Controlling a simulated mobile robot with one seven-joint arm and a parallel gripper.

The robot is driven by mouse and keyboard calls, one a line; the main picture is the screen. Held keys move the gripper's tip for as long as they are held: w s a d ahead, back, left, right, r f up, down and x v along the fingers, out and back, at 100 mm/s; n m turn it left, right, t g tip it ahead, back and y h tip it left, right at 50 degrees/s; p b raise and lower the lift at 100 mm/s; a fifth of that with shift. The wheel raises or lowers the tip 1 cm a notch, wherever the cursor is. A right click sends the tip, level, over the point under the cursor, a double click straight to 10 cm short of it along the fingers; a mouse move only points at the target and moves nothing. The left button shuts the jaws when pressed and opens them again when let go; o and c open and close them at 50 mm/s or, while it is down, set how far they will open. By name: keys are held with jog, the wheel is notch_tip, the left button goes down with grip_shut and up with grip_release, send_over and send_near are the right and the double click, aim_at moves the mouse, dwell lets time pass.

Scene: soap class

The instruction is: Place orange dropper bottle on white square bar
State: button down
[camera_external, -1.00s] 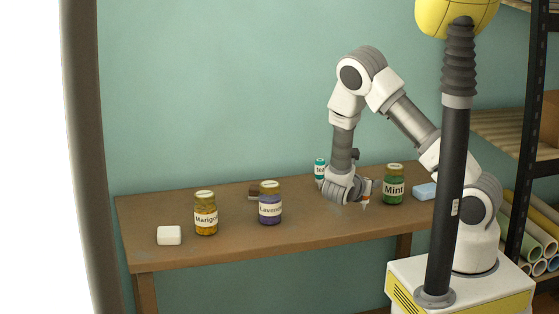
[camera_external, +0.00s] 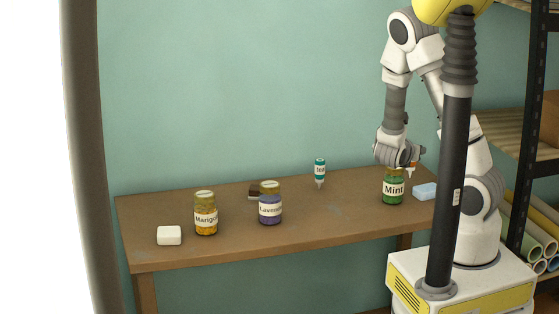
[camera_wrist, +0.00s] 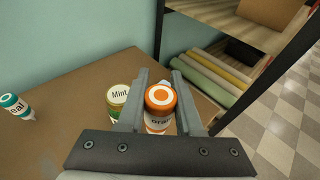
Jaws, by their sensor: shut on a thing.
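The orange dropper bottle (camera_wrist: 160,99) is between the two fingers of my gripper (camera_wrist: 156,90) in the wrist view. In the external view my gripper (camera_external: 405,160) is shut on the bottle (camera_external: 412,167) and holds it above the table, near the top of the Mint jar. The bottle is partly hidden there by the gripper. The white square bar (camera_external: 169,235) lies flat at the left end of the table, far from my gripper. Nothing is on top of it.
On the table (camera_external: 230,249) stand a Marigold jar (camera_external: 205,215), a Lavender jar (camera_external: 270,205), a Mint jar (camera_external: 393,187) and a teal dropper bottle (camera_external: 320,170). A dark brown bar (camera_external: 254,192) is behind the Lavender jar. A light blue bar (camera_external: 425,191) lies right of the Mint jar.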

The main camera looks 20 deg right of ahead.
jog(key=w+a+f+n+t+y+b, duration=0.1)
jog(key=w+a+n+y+b, duration=0.2)
jog(key=a, duration=0.7)
jog(key=w+a+f+n+t+y+b, duration=0.1)
jog(key=w+a+n+t+y, duration=0.15)
jog(key=w+a, duration=0.5)
jog(key=w+a+f+n+t+y+b, duration=0.1)
jog(key=w+a+n+y+b, duration=0.2)
jog(key=a, duration=0.8)
jog(key=s+a+r+n+g+y+b, duration=0.1)
jog(key=a+r+n+y, duration=0.15)
jog(key=a, duration=0.65)
jog(key=s+a+r+n+g+y+b, duration=0.15)
jog(key=a+y, duration=0.25)
jog(key=a, duration=0.4)
jog(key=s+a+r+n+y+b, duration=0.1)
jog(key=a+r+n+y+b, duration=0.2)
jog(key=a, duration=0.6)
jog(key=p, duration=0.2)
send_over(153, 232)
notch_tip(153, 232, down, 8)
jog(key=shift+n+y, duration=0.25)
jog(key=shift+y, duration=0.15)
jog(key=shift+f+b, duration=0.9)
jog(key=shift+f, duration=1.2)
jog(key=shift+f, duration=0.15)
jog(key=c, duration=0.6)
grip_release()
jog(key=shift+d, duration=0.1)
